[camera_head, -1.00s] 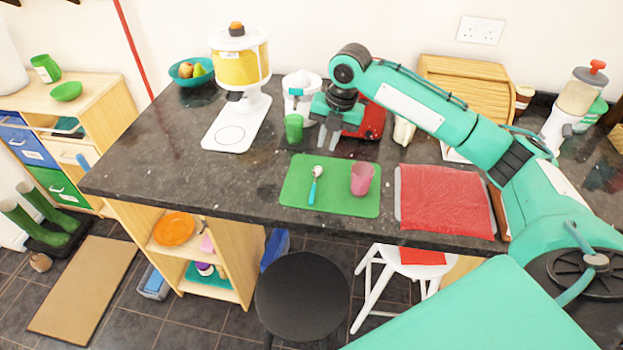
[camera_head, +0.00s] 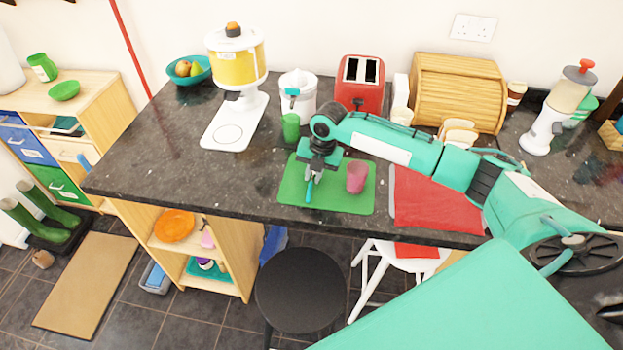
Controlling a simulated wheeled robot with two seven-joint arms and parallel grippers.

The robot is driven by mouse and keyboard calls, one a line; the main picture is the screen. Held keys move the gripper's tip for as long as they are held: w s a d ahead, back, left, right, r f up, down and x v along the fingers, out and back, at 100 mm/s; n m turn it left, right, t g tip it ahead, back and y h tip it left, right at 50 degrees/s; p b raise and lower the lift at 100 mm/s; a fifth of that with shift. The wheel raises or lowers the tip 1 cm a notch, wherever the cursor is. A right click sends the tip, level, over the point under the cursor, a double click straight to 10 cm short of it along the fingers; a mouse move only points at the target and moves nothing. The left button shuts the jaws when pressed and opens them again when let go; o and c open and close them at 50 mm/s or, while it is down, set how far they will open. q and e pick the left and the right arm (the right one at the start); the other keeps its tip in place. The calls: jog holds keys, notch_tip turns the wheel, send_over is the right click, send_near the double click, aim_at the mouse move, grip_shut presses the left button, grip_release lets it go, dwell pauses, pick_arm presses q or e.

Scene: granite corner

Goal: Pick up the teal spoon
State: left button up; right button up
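The teal spoon (camera_head: 309,191) lies on the green mat (camera_head: 357,205) on the dark counter. Its teal handle shows below my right gripper, and its bowl end is hidden behind the gripper. My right gripper (camera_head: 314,177) points down over the spoon, with its fingertips at the spoon's upper part. I cannot tell whether the fingers are closed on it or still apart around it. My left gripper is not in view.
A pink cup (camera_head: 357,176) stands on the mat just right of my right gripper. A green cup (camera_head: 291,127) stands behind it. A red cloth (camera_head: 437,207) lies to the right. The counter left of the mat is clear.

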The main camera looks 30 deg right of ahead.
grip_shut()
dwell(0.3)
